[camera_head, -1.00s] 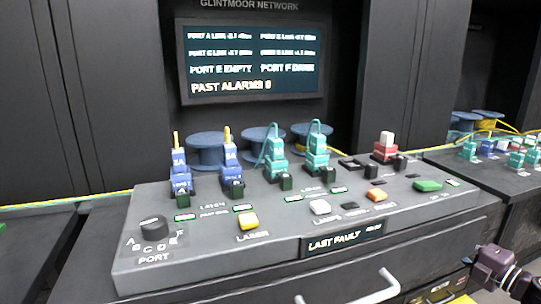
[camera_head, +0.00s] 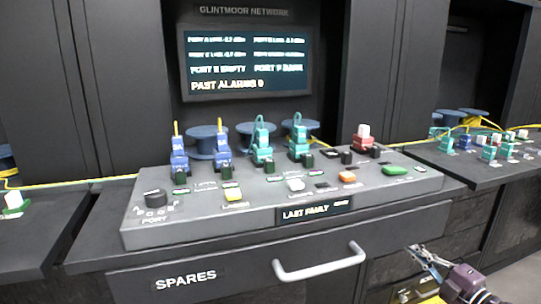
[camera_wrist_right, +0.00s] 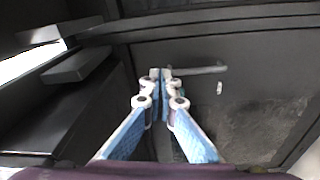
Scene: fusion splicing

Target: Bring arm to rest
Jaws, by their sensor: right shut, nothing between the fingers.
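My right gripper (camera_head: 414,250) is at the bottom right of the head view, in front of the console and below its top. In the right wrist view, my right gripper (camera_wrist_right: 160,75) has its two blue-padded fingers together with nothing between them. It points toward a dark cabinet front, and a grey bar handle (camera_wrist_right: 200,70) shows just beyond the fingertips. My left gripper is not in view.
The sloped console (camera_head: 290,220) carries blue, teal and red plugs, buttons and a port knob (camera_head: 155,198). A drawer labelled SPARES has a grey handle (camera_head: 320,262) sticking out. A wall screen (camera_head: 248,62) is behind. Side counters (camera_head: 485,175) flank the console.

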